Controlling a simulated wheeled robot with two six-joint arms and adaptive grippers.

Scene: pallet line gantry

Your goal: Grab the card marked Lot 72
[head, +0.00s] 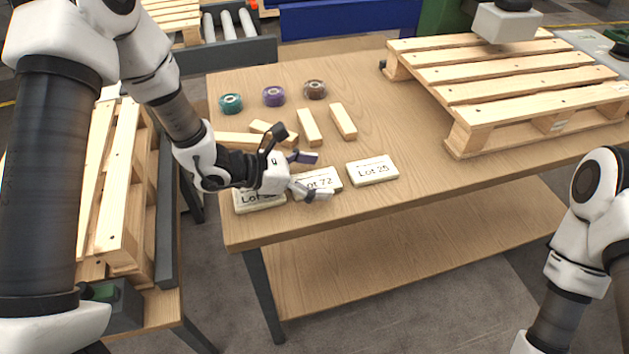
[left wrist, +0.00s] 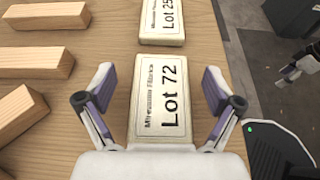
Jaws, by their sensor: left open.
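The card marked Lot 72 (head: 324,179) lies flat near the front edge of the wooden table, a thick white block with black print. It also shows in the left wrist view (left wrist: 160,100), with its print running up the picture. My left gripper (head: 312,176) is open at this card. In the left wrist view its two fingers (left wrist: 158,84) stand on either side of the card, with gaps between pads and card. Part of my right gripper (left wrist: 290,72) seems to show at the right edge there; its opening is unclear.
The Lot 25 card (head: 372,171) lies just right of Lot 72. Another Lot card (head: 260,201) lies left, partly hidden by my gripper. Several wooden blocks (head: 309,127) and three tape rolls (head: 274,96) lie behind. A pallet (head: 520,75) covers the table's right side.

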